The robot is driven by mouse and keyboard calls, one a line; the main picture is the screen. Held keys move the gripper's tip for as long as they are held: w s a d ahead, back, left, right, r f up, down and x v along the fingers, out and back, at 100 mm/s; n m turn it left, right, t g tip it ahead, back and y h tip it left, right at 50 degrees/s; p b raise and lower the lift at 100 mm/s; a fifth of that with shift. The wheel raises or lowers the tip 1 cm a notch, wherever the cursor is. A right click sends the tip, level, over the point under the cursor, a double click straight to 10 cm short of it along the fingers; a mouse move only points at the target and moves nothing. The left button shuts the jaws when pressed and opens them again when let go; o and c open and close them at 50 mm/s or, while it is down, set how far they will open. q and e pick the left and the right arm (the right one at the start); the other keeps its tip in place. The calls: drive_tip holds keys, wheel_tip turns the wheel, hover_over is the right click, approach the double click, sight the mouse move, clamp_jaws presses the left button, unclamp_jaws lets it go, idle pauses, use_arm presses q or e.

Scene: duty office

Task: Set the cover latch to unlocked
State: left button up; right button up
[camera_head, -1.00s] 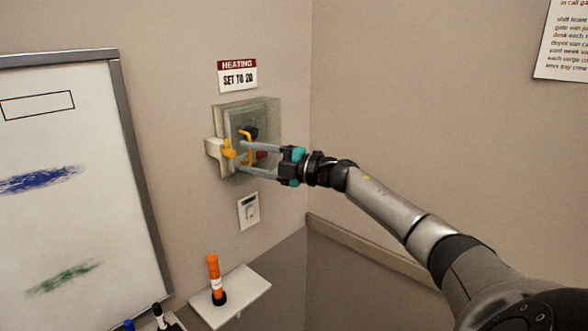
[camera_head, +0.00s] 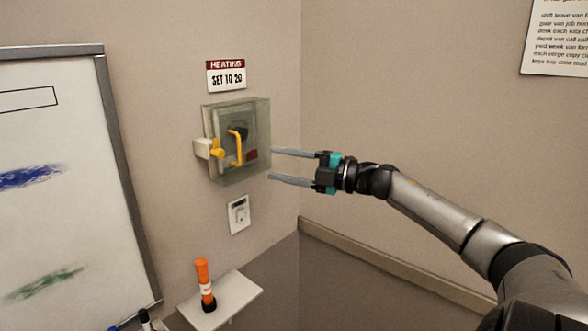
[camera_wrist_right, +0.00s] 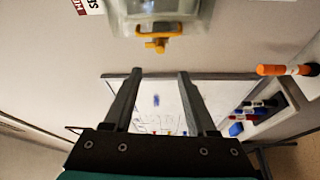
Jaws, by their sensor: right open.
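A clear box-like cover (camera_head: 262,128) is mounted on the wall over a control with a dark knob and a red part. The cover looks closed. A yellow latch (camera_head: 217,152) sits on the pale block at its left side, beside a yellow handle (camera_head: 239,148) on the cover's front. In the right wrist view the latch (camera_wrist_right: 157,44) and handle (camera_wrist_right: 158,29) show beyond the fingertips. I cannot tell the latch's setting. My right gripper (camera_head: 270,163) is open and empty, just right of the cover and apart from the latch. My left gripper is out of view.
A heating sign (camera_head: 226,76) is above the cover and a wall switch (camera_head: 239,215) below. A small shelf (camera_head: 240,295) holds an orange torch-like object (camera_head: 204,283). A whiteboard (camera_head: 60,230) hangs at left. The room corner is at right.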

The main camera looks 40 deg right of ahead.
drive_tip(key=shift+v, duration=1.25)
